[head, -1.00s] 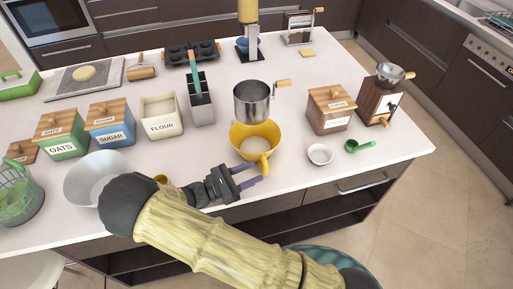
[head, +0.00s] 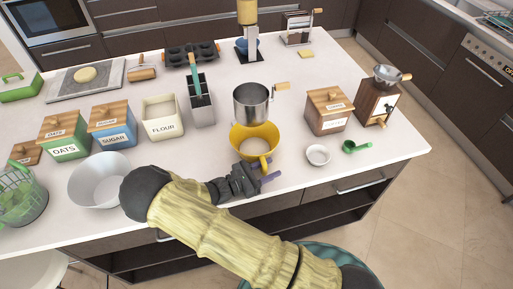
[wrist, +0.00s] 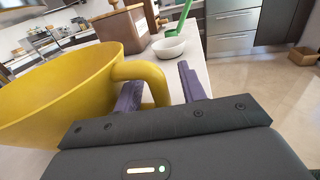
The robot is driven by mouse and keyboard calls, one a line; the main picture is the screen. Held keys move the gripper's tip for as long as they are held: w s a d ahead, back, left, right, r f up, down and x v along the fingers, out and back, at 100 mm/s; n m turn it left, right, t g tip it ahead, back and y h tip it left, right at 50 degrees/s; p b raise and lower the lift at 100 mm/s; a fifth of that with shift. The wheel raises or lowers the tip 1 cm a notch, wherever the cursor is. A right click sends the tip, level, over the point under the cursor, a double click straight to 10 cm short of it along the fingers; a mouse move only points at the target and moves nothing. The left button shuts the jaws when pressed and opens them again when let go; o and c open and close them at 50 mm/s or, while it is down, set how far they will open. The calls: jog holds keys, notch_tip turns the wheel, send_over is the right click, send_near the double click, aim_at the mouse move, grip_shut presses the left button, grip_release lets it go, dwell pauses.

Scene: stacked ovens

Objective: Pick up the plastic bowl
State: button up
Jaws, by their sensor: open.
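The yellow plastic bowl (head: 240,140) stands upright near the counter's front edge, its looped handle toward me. It fills the left of the wrist view (wrist: 60,85). My gripper (head: 269,171) is at the handle, with its purple fingers spread. In the wrist view my gripper (wrist: 158,78) has one finger beside the handle's inner side, near the bowl wall, and the other to the right of the handle. The handle appears between them, not clamped. Whether a finger touches it I cannot tell.
A metal sifter (head: 252,103) stands just behind the bowl. A small white dish (head: 318,155) and a green scoop (head: 356,147) lie to the right. A large white bowl (head: 97,180) sits left of my arm. The counter's front edge runs below my gripper.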

jog(key=shift+w+d, duration=0.15)
jog(key=shift+d, duration=0.2)
grip_shut()
